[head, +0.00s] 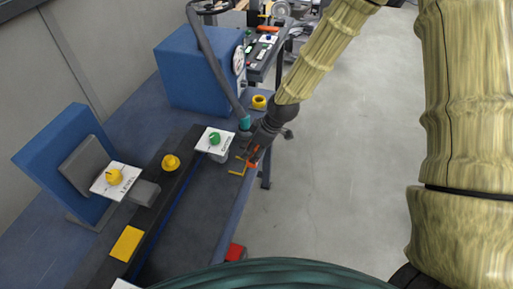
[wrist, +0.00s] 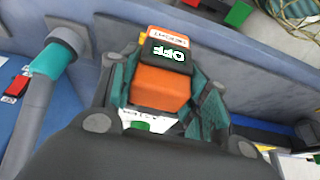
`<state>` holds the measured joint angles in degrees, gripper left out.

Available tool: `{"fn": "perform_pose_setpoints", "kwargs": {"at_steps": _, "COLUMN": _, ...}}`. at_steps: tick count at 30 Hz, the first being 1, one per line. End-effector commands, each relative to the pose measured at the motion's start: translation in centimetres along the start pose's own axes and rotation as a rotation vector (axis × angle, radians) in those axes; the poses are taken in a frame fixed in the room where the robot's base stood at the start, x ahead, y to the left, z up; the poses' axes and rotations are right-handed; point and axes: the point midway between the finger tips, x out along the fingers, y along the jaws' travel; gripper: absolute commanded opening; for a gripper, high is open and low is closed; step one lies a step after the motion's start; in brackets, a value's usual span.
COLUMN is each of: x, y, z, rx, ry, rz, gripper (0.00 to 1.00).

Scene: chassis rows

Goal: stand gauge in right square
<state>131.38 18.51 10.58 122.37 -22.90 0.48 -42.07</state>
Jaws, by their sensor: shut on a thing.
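My gripper (head: 251,152) is low over the right edge of the bench. In the wrist view my gripper (wrist: 166,92) is shut on an orange block with a black part marked "OFF" and a white label, which I take to be the gauge (wrist: 162,88). A small orange part of the gauge (head: 253,157) shows in the head view; the fingers hide most of it. A yellow-outlined square (head: 237,171) lies on the dark bench top just beside and below the gripper. I cannot tell whether the gauge touches the bench.
A white card with a green knob (head: 215,140) stands close left of the gripper. A grey pole with a teal collar (head: 245,122) rises right beside it. The floor right is clear.

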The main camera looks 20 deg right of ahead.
Motion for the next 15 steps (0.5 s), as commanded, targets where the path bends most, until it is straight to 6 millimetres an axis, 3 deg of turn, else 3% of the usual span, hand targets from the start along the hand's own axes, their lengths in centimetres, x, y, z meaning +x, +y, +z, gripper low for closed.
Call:
{"fn": "perform_pose_setpoints", "kwargs": {"at_steps": 9, "x": 3.7, "y": 0.1, "z": 0.3, "rx": 0.002, "ry": -0.001, "rz": 0.001, "gripper": 0.16}}
{"fn": "perform_pose_setpoints", "kwargs": {"at_steps": 15, "x": 4.0, "y": 0.1, "z": -1.9, "rx": 0.003, "ry": 0.0, "rz": 0.002, "gripper": 0.16}}
